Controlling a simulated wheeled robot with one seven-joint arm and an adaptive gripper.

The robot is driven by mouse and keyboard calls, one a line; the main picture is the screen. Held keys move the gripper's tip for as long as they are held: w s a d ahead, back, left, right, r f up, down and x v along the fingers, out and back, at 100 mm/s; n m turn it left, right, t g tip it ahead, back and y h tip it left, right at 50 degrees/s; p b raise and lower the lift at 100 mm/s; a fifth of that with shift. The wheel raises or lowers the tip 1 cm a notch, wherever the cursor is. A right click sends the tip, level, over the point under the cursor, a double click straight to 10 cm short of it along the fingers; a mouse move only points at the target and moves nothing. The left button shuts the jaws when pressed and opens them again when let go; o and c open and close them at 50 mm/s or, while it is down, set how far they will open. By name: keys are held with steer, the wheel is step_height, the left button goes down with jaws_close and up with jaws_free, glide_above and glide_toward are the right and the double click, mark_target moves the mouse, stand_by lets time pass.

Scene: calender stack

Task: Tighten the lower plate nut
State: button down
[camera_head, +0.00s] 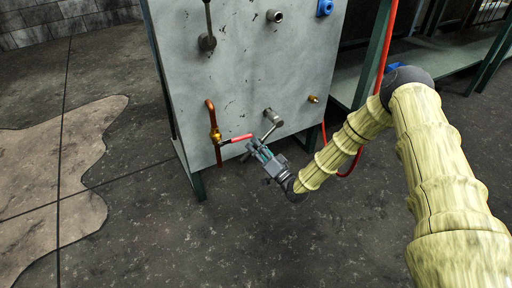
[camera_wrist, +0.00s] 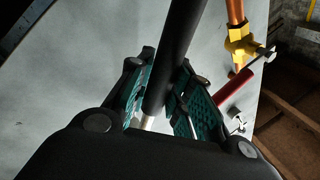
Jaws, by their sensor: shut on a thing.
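On the lower part of the grey plate (camera_head: 245,75) is a round grey fitting (camera_head: 271,114), which I take for the lower plate nut. A thin bar (camera_head: 266,132) slants from it down and left to my gripper (camera_head: 256,148). In the wrist view a dark round bar (camera_wrist: 180,45) runs from the top edge down between the green-padded fingers of my gripper (camera_wrist: 160,105). The fingers are shut on this bar. A small bright metal piece (camera_wrist: 148,122) shows below it. The nut's threads and seating cannot be made out.
Just left of my gripper is a copper pipe (camera_head: 211,113) with a brass valve (camera_wrist: 240,48) and red lever (camera_head: 237,138), close to the fingers. A dark lever (camera_head: 207,40) and pipe stub (camera_head: 275,16) sit higher. A red hose (camera_head: 384,45) hangs at right. Floor at left is open.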

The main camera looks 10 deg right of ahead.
steer(key=shift+s, duration=0.1)
steer(key=shift+s+d+p, duration=0.25)
steer(key=shift+s+p, duration=0.1)
steer(key=shift+s, duration=0.3)
steer(key=shift+s+d+p, duration=0.25)
steer(key=shift+s+p, duration=0.1)
steer(key=shift+s, duration=0.3)
steer(key=shift+r, duration=0.1)
